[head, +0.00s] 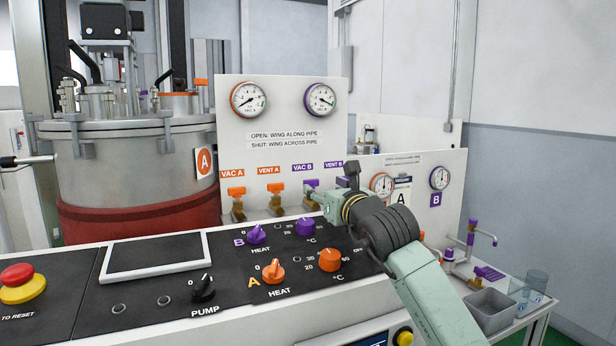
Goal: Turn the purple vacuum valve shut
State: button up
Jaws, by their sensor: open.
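The purple vacuum valve (311,183) stands under the VAC B label on the white panel, right of two orange valves. Its purple wing shows, but its lower part is largely covered by my gripper, so I cannot tell surely how the wing lies to the pipe. My gripper (322,198) is at the end of the arm, which reaches in from the lower right. It is open and close to the valve; its fingertips are hard to make out, and I cannot tell whether it touches the wing.
Orange VAC A (236,191) and VENT A (275,188) valves stand left of it. The purple-ringed gauge (320,99) is above. The console (150,290) with knobs lies below. A metal tray (490,312) and clear beaker (534,285) stand at right.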

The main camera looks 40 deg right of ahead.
aim_at(312, 180)
jog(key=p+x, duration=0.2)
jog(key=x, duration=0.2)
jog(key=p+x, duration=0.2)
jog(key=x, duration=0.2)
jog(key=shift+w+r, duration=0.15)
jog(key=shift+r, duration=0.05)
jog(key=shift+w+d+f, duration=0.1)
jog(key=shift+w+d, duration=0.05)
jog(key=shift+w, duration=0.25)
jog(key=c, duration=1.2)
jog(key=shift+f, duration=0.1)
jog(key=shift+y+b, duration=0.4)
jog(key=shift+b, duration=0.1)
jog(key=shift+n, duration=0.3)
